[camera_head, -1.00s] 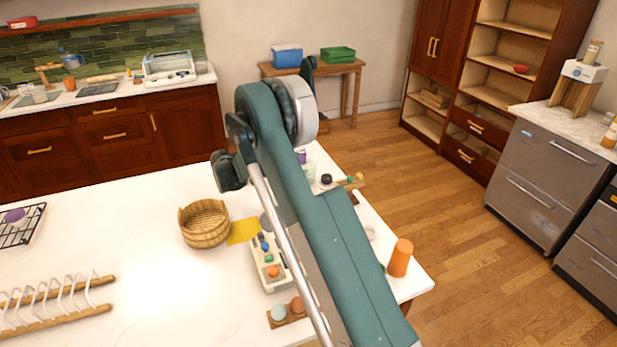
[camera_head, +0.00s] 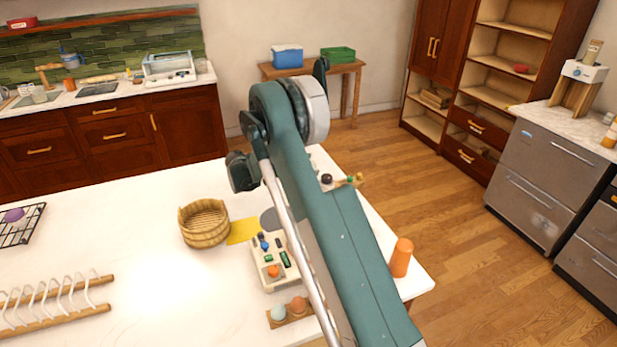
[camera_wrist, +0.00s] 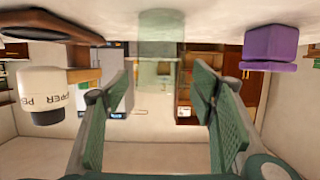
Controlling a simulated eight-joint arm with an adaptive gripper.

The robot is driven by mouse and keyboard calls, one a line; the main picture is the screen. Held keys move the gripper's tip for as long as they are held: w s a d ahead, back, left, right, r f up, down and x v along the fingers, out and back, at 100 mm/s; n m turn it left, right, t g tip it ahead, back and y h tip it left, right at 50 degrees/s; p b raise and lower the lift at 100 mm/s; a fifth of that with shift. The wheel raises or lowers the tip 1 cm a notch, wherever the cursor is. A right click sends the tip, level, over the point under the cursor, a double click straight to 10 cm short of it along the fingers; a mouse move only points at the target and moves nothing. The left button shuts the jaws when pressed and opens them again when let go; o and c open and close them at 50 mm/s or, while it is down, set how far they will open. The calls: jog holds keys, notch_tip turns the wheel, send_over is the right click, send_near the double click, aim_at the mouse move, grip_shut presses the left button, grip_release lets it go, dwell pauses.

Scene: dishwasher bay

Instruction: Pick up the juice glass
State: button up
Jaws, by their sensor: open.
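A pale green, see-through glass (camera_wrist: 160,72), which looks like the juice glass, shows in the wrist view, inverted like the rest of that picture. It stands on the pale countertop (camera_wrist: 220,20), ahead of my gripper (camera_wrist: 163,95) and roughly centred between the fingers. My gripper is open, with nothing held between its fingers. In the head view my arm hides the glass and my gripper.
In the wrist view, a white pepper container (camera_wrist: 42,88) is left of the glass and a purple object (camera_wrist: 270,45) right. In the head view, an orange cup (camera_head: 401,258) stands near the counter's right edge. A wooden basket (camera_head: 204,224) sits left of my arm.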

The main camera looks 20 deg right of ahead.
jog(key=shift+d, duration=0.1)
jog(key=shift+c, duration=0.2)
jog(key=c, duration=1)
jog(key=shift+c, duration=0.2)
notch_tip(320, 180, up, 10)
jog(key=shift+p, duration=0.4)
dwell(0.3)
